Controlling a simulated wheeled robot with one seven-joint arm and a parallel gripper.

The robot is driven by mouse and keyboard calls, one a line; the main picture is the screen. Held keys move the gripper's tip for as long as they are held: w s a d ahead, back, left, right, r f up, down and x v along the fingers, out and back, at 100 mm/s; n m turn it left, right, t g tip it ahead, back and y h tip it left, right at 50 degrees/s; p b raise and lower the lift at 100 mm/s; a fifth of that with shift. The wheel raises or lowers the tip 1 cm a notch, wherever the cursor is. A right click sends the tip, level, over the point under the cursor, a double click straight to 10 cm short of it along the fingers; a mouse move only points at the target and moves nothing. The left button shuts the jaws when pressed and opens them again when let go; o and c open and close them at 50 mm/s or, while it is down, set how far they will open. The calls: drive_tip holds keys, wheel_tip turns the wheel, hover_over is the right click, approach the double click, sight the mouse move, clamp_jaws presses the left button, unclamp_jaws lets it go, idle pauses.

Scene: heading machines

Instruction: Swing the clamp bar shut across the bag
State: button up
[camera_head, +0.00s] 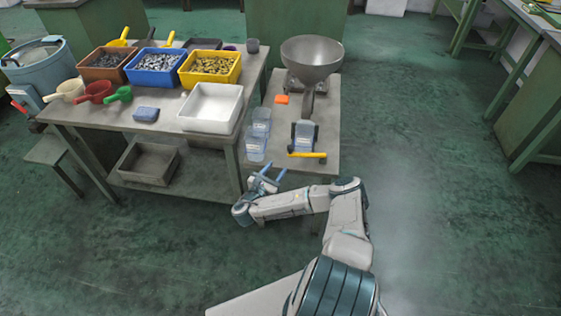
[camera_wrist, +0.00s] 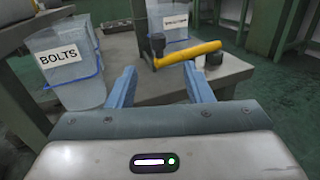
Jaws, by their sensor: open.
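The yellow clamp bar (camera_head: 307,154) lies across the near side of a clear bag (camera_head: 305,134) under the funnel's spout. In the wrist view the bar (camera_wrist: 188,54) runs from beside a black upright post (camera_wrist: 157,43) on the left to above a short dark round piece (camera_wrist: 213,60) on the right. The bag (camera_wrist: 172,22) with a white label shows behind it. I cannot tell whether the bar is latched or touches the bag. My gripper (camera_head: 269,175) is open and empty, in front of the bench; in the wrist view its fingers (camera_wrist: 160,84) point toward the bar, apart from it.
A steel funnel (camera_head: 312,57) stands at the back of the small bench (camera_head: 325,125). A container labelled BOLTS (camera_wrist: 70,65) stands close left of my fingers; another clear container (camera_head: 261,120) is behind it. An orange block (camera_head: 282,99) lies near the funnel. Floor on the right is clear.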

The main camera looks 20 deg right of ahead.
drive_tip(key=shift+s+a, duration=0.2)
drive_tip(key=shift+a, duration=0.1)
